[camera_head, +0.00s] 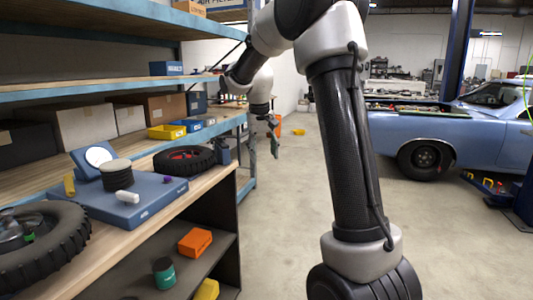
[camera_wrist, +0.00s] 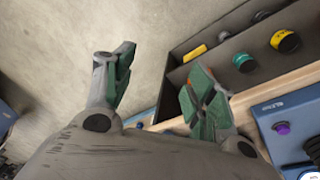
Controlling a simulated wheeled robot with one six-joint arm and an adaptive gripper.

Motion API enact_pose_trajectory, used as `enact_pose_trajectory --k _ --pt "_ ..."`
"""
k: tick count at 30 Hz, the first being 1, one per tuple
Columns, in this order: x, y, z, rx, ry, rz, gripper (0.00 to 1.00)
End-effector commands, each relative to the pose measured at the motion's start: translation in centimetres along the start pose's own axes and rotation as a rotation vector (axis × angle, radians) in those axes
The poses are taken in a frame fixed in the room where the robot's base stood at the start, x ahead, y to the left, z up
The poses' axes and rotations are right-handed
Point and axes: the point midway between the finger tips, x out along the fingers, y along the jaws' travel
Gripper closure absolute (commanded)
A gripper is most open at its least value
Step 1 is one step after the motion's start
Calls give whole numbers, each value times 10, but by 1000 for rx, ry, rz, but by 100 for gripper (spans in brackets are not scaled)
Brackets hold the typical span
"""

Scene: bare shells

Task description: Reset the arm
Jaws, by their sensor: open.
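My gripper (camera_head: 275,144) hangs at the end of my arm in the head view, out over the floor just beyond the far end of the workbench's right side. In the wrist view my gripper (camera_wrist: 162,62) has its two green-padded fingers spread well apart. Nothing is between them; bare floor and the edge of the shelving show behind. My arm rises through the middle of the head view and bends over at the top, with the forearm reaching away to the left.
A blue car (camera_head: 440,135) stands at right. The concrete floor between is open.

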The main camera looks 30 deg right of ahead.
Motion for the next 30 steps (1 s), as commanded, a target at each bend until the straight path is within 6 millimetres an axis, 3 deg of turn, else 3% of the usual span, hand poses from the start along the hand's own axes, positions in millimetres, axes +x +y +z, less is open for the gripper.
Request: enact_pose_trajectory --k 17,20,21,30 --pt "3 -1 2 -40 -2 -6 44" --pt "22 -3 26 -78 -52 -12 44" --pt "24 -2 43 -94 -67 -20 44" --pt "-10 10 180 -177 -25 -86 44"
